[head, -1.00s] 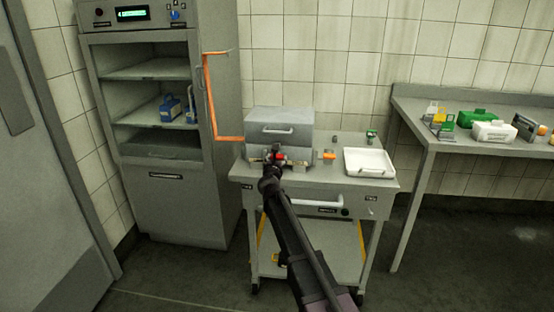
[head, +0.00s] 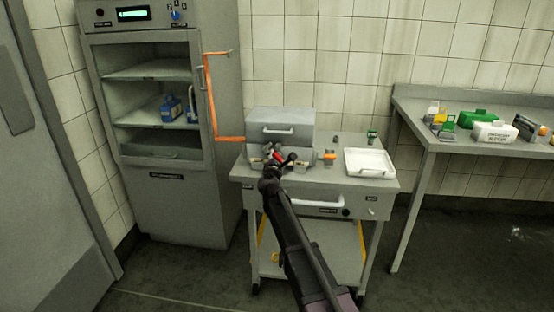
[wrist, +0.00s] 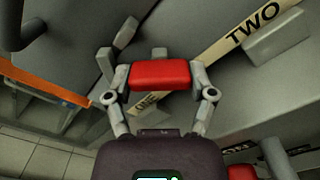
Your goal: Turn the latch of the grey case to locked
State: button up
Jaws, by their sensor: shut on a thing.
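The grey case (head: 290,122) stands shut on the cart, with a pale handle on its front. Its red latch (wrist: 160,75) is between my gripper's two fingers in the wrist view; only a little red (head: 279,156) shows in the head view. My gripper (wrist: 160,78) is shut on the latch at the case's lower front, and it is rolled relative to the case. A pale label strip (wrist: 215,44) on the case reads ONE and TWO and runs slantwise in the wrist view. The locked position is not legible.
A white tray (head: 393,163) and an orange object (head: 330,156) are right of the case on the cart (head: 336,178). An orange rail (head: 211,95) is on the left beside the open-shelved cabinet (head: 165,190). A side table (head: 420,118) holds several objects.

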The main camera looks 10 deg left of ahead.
jog(key=shift+m, duration=0.7)
jog(key=o, duration=1.1)
jog(key=shift+s, duration=0.15)
jog(key=s, duration=1.1)
jog(key=shift+s+a, duration=0.3)
jog(key=shift+s, duration=0.05)
